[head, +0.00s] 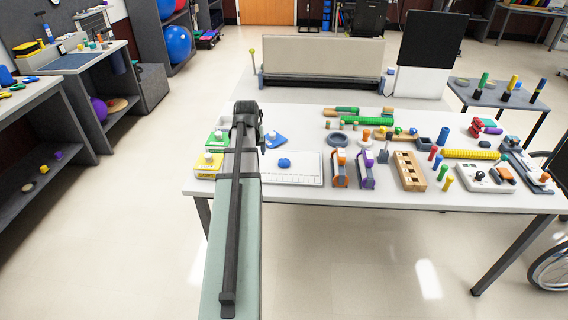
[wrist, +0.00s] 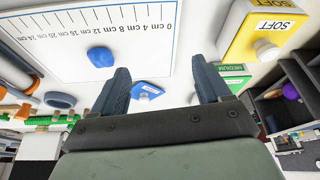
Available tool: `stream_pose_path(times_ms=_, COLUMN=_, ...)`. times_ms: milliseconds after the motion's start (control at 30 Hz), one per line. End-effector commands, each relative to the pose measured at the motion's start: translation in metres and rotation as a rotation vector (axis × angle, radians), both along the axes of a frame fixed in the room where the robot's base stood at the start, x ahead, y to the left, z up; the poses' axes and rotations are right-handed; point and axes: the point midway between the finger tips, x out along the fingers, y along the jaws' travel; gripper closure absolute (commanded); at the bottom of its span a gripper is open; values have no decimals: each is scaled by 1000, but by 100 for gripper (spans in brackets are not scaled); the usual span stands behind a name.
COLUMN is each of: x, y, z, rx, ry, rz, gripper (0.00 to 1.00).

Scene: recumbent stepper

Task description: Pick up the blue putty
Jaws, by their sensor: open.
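The blue putty (head: 284,163) is a small rounded lump lying on a white ruled mat (head: 300,176) near the left part of the table. In the wrist view the putty (wrist: 101,57) lies on the mat (wrist: 150,35) near its centimetre scale, left of and beyond the fingers. My gripper (wrist: 164,78) is open with nothing between its two dark fingers. It is above the table and apart from the putty, which lies to its right in the head view. The fingertips are hard to make out in the head view.
A yellow box marked SOFT (wrist: 265,30), a green one marked MEDIUM (wrist: 236,75) and a blue container (head: 275,141) stand close by. Orange and purple hand tools (head: 340,168) stand right of the mat. A grey machine (head: 325,60) is behind the table.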

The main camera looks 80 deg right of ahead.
Motion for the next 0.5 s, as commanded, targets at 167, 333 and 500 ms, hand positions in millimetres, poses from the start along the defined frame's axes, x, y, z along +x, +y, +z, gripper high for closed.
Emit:
stream_pose_path(times_ms=167, x=-68, y=-15, z=22, rx=-24, ry=-2, rz=-97, gripper=23)
stream_pose_path(times_ms=333, x=-105, y=-19, z=35, rx=-37, ry=-2, rz=-148, gripper=23)
stream_pose_path(times_ms=500, x=-117, y=-21, z=35, rx=-40, ry=-2, rz=-165, gripper=23)
